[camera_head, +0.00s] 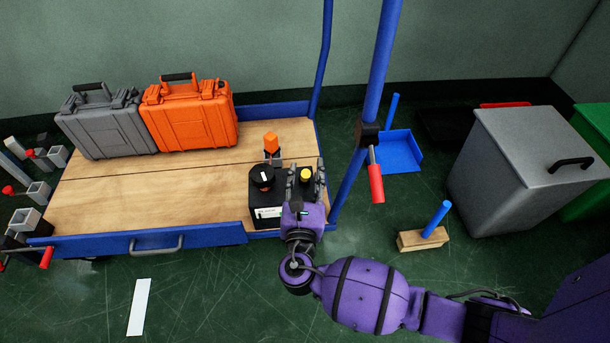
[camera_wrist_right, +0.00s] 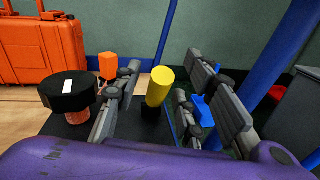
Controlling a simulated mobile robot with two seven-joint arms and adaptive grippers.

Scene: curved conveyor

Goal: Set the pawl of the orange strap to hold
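A black box (camera_head: 266,213) stands at the front right of the wooden cart deck. On it are a black round knob with a white mark (camera_head: 262,176), a yellow knob (camera_head: 306,174) and an orange block-shaped handle (camera_head: 271,142). My right gripper (camera_head: 304,169) is open over the box, its fingers on either side of the yellow knob. The right wrist view shows the yellow knob (camera_wrist_right: 160,85) between the spread fingers, with the black knob (camera_wrist_right: 70,92) and orange handle (camera_wrist_right: 107,66) to their left. I cannot make out a strap or pawl. My left gripper is out of view.
A grey case (camera_head: 105,124) and an orange case (camera_head: 190,120) stand at the deck's back. A blue post (camera_head: 373,85) with a red handle (camera_head: 376,183) rises right of the cart. A grey bin (camera_head: 515,160) stands farther right. The deck's middle is clear.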

